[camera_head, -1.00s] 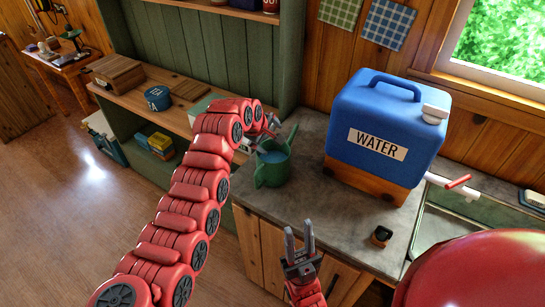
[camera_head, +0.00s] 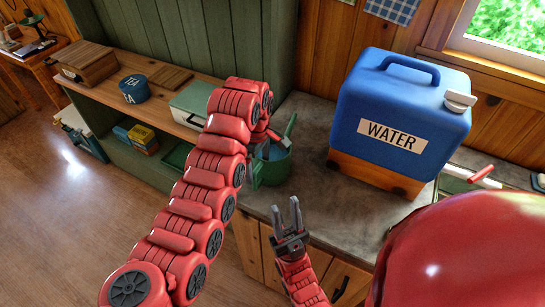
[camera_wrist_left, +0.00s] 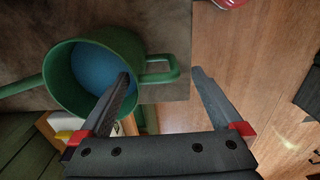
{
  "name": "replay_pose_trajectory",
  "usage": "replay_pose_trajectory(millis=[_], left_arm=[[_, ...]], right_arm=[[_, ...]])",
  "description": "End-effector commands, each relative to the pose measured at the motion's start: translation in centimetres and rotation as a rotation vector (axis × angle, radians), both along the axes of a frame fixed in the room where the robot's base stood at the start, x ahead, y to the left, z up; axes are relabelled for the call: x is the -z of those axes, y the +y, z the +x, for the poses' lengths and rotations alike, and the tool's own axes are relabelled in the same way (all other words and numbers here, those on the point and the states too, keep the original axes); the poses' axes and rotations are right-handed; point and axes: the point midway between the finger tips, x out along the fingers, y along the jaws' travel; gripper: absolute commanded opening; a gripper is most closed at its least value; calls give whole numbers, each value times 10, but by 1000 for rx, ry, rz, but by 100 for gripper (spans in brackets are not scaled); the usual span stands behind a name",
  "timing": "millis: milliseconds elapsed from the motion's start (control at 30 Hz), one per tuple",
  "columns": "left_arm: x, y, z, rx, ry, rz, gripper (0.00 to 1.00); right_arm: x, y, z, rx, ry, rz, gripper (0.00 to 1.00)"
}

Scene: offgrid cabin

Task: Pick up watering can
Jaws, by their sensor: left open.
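The green watering can (camera_head: 275,170) stands upright on the grey counter near its left edge. Its spout points up and back, and blue shows inside it. In the left wrist view the watering can (camera_wrist_left: 62,75) fills the upper left, with its handle loop in front of my open fingers. My left gripper (camera_wrist_left: 161,76) is open, and the handle appears between its fingertips; I cannot tell whether they touch it. In the head view my left arm partly hides that gripper at the can's rim. My right gripper (camera_head: 286,209) is open and empty in front of the counter.
A blue water container (camera_head: 400,110) stands on a wooden block on the counter (camera_head: 315,125), right of the can. The wooden floor (camera_head: 75,215) is clear.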

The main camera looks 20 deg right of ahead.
Motion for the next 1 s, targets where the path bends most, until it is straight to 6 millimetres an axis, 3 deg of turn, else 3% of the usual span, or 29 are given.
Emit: replay_pose_trajectory(millis=[133, 300, 567, 700, 1000], left_arm=[[23, 0, 0, 1, -3, 0, 100], [36, 0, 0, 1, -2, 1, 100], [63, 3, 1, 2, 2, 4, 100], [79, 2, 2, 1, 0, 1, 100], [87, 1, 3, 0, -3, -3, 100]], right_arm=[[-2, 0, 0, 0, 0, 0, 35], [-4, 0, 0, 0, 0, 0, 35], [-31, 0, 0, 0, 0, 0, 35], [-33, 0, 0, 0, 1, 0, 35], [-33, 0, 0, 0, 1, 0, 35]])
